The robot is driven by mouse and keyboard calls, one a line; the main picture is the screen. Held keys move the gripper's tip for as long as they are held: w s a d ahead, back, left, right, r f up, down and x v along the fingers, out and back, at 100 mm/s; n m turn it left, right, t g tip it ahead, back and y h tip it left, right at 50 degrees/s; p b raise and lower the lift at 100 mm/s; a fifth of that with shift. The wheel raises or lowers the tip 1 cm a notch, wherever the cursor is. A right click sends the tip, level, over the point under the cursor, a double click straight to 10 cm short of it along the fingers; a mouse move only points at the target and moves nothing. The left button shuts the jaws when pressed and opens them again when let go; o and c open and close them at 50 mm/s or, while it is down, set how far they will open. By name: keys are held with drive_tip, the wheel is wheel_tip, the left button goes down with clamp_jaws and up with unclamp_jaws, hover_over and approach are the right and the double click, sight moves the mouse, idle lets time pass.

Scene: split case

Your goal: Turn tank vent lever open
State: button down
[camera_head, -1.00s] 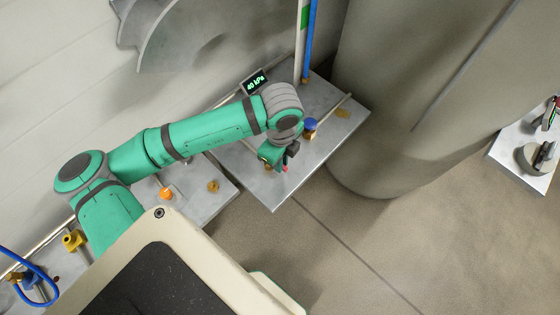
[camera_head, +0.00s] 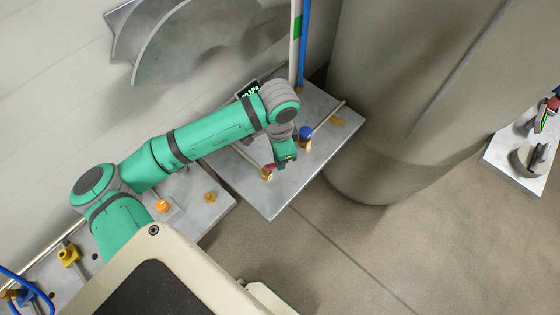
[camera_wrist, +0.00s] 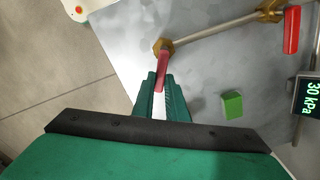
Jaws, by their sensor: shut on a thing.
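A red lever (camera_wrist: 161,68) sticks out from a brass valve (camera_wrist: 165,46) on a thin pipe in the wrist view. My gripper (camera_wrist: 160,84) is shut on the lever's free end, with one green finger on each side. In the head view my gripper (camera_head: 287,160) is low over the metal plate, just right of the brass valve (camera_head: 267,174); the lever is mostly hidden there. No label shows which lever is the tank vent. A display (camera_wrist: 309,97) at the right reads 30 kPa.
The metal plate (camera_head: 275,205) also bears a blue-topped fitting (camera_head: 306,131), close right of my gripper. A second red handle (camera_wrist: 291,30) and a green block (camera_wrist: 232,105) show in the wrist view. A large grey tank (camera_head: 385,120) stands right of the plate.

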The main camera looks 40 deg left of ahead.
drive_tip(key=n, duration=0.2)
drive_tip(key=a+n, duration=0.2)
drive_tip(key=n, duration=0.1)
drive_tip(key=shift+w+n, duration=0.25)
drive_tip(key=shift+n, duration=0.05)
idle(0.4)
drive_tip(key=c, duration=1.8)
unclamp_jaws()
drive_tip(key=shift+o, duration=0.2)
drive_tip(key=shift+r, duration=0.1)
wheel_tip(320, 180, up, 11)
drive_tip(key=shift+f, duration=0.2)
